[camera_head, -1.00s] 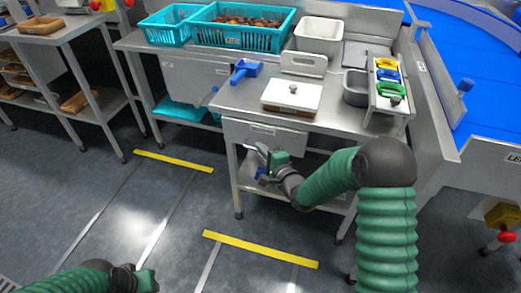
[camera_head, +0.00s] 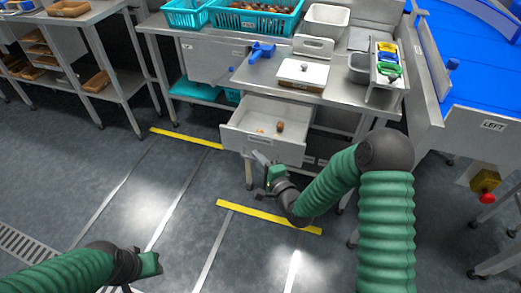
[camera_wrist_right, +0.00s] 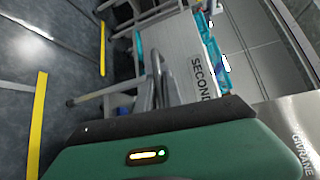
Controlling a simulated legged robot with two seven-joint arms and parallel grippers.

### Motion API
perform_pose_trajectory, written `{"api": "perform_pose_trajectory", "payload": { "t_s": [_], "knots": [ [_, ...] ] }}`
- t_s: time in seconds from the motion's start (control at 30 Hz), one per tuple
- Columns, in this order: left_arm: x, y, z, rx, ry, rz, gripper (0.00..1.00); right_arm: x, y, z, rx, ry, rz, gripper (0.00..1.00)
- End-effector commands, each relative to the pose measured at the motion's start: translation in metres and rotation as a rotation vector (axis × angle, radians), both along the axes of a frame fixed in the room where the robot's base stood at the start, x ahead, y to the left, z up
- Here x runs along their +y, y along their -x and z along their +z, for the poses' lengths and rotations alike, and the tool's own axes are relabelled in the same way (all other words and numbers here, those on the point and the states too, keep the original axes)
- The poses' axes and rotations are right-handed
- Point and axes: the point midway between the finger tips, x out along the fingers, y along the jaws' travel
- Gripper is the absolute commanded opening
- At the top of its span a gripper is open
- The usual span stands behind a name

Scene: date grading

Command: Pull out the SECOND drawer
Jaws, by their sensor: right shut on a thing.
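A grey metal drawer (camera_head: 240,112) stands pulled out from under the bench, with its inside showing. A small brown thing (camera_head: 280,126) and a smaller orange one lie in it. My right gripper (camera_head: 260,160) is at the drawer's front, shut on its handle; the handle itself is mostly hidden in the head view. In the right wrist view, a pale panel marked SECOND (camera_wrist_right: 198,78) shows beyond the grey fingers (camera_wrist_right: 159,80). My left gripper (camera_head: 152,264) hangs low at the bottom left, away from the bench; its jaws are not clear.
The bench top holds a white-lidded box (camera_head: 303,74), a blue scoop (camera_head: 262,51) and teal crates (camera_head: 254,19). Another closed drawer front (camera_head: 207,60) is to the left. A blue conveyor (camera_head: 466,70) is at the right. The floor left of the drawer is clear, with yellow strips.

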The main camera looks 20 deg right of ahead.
Motion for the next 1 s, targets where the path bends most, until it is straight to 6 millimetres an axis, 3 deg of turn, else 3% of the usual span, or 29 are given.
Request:
{"api": "perform_pose_trajectory", "payload": {
  "t_s": [0.23,0.67,0.7,0.87,1.0],
  "knots": [
    [0.0,0.0,0.005,0.0,0.0,-0.001,0.36,0.013,0.02,-0.003,0.01,0.002,0.001,0.0],
    [0.0,0.0,0.005,0.0,0.0,0.0,0.36,0.015,0.023,-0.003,0.009,0.002,-0.001,0.0],
    [0.0,0.0,0.005,0.0,0.0,0.0,0.36,0.015,0.023,-0.003,0.009,0.002,-0.001,0.12],
    [0.0,0.0,0.005,0.0,0.0,0.0,0.36,0.015,0.022,-0.002,0.005,0.002,0.0,0.32],
    [0.0,0.0,0.005,0.0,0.0,0.0,0.36,0.015,0.022,-0.001,0.002,0.001,0.0,0.32]
  ]
}}
